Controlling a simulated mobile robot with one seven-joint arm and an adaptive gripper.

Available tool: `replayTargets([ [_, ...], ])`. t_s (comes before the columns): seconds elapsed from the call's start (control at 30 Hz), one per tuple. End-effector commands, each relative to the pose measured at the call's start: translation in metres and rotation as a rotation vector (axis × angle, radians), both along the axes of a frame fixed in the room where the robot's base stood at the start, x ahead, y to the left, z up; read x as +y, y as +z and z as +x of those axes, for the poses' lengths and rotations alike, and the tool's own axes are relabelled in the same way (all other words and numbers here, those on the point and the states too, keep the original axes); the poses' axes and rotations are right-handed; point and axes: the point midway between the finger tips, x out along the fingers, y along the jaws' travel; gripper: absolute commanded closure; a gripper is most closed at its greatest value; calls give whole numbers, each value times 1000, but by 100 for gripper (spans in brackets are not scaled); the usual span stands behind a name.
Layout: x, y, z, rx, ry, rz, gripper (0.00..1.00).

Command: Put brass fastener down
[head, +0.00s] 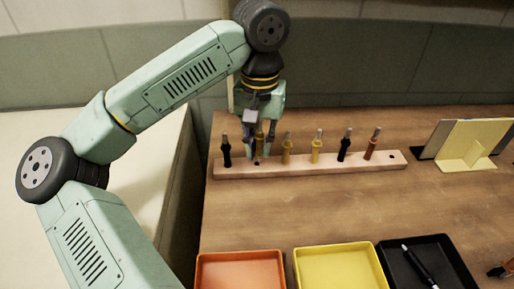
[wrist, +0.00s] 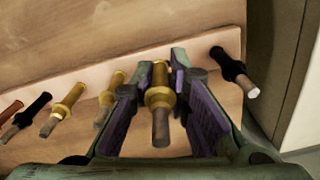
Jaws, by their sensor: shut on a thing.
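My gripper (head: 259,150) is shut on a brass fastener (wrist: 160,98), which stands upright between its two purple-lined fingers in the wrist view. The same fastener also shows between the fingers in the head view (head: 259,145). It is at the pale wooden rack (head: 300,168), in line with the row of other fasteners; I cannot tell if its lower end is fully seated. Two more brass fasteners (head: 286,150) (head: 317,147) stand just right of it in the head view. A black fastener (head: 226,152) stands to its left.
Farther right on the rack are a black fastener (head: 345,147), a copper one (head: 373,146) and an empty hole (head: 391,156). Orange (head: 240,272), yellow (head: 338,272) and black (head: 455,262) trays lie at the front. A yellow bracket (head: 470,150) stands at the right.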

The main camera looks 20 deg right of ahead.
Motion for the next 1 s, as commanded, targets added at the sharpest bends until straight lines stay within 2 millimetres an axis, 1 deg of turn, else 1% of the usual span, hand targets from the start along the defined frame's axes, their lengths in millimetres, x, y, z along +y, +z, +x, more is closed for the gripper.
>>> replayTargets([
  [0.17, 0, 0, 11, 0, 0, -1, 100],
  [0.23, 0, -1, 18, 0, 1, -1, 100],
  [0.27, 0, -5, 21, 1, 0, 0, 100],
  [0.3, 0, -18, 19, 1, -2, 0, 100],
  [0.4, 0, -34, 19, 0, -1, -1, 100],
  [0.43, 0, -37, 19, 1, -1, -2, 100],
  [0.67, 0, -37, 19, -2, 0, -1, 100],
  [0.7, 0, -37, 19, -2, 0, -1, 82],
  [1.0, 0, -37, 19, -1, 0, 0, 63],
])
